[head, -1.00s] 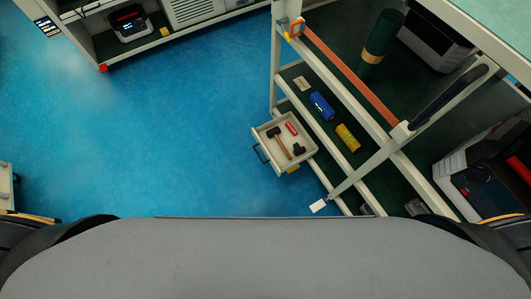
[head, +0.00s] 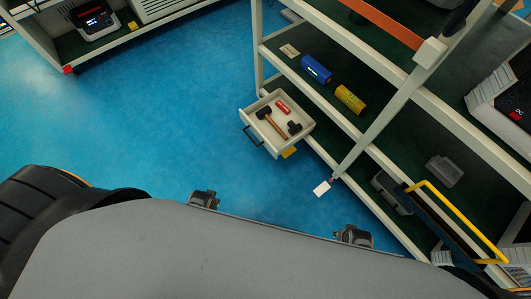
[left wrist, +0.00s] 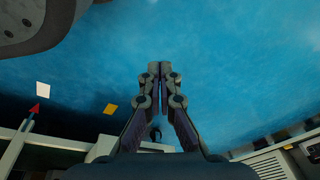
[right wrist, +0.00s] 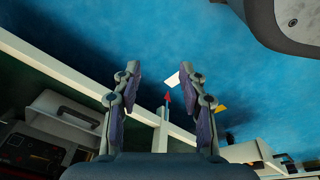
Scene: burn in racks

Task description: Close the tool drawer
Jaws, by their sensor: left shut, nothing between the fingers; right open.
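The tool drawer (head: 293,113) is pulled out of the lower part of the rack, with its black handle (head: 253,136) facing left over the blue floor. A hammer (head: 272,123), a red tool (head: 283,107) and another dark tool (head: 294,129) lie in it. My left gripper (left wrist: 158,68) is shut and empty, with floor beyond its tips. My right gripper (right wrist: 159,70) is open and empty, with a white tag beyond and between its fingers. Neither gripper touches the drawer.
The rack (head: 350,125) holds a blue item (head: 316,69), a yellow item (head: 350,99) and a yellow-handled box (head: 450,228). A bench (head: 45,55) stands at upper left. The blue floor (head: 165,125) left of the drawer is clear.

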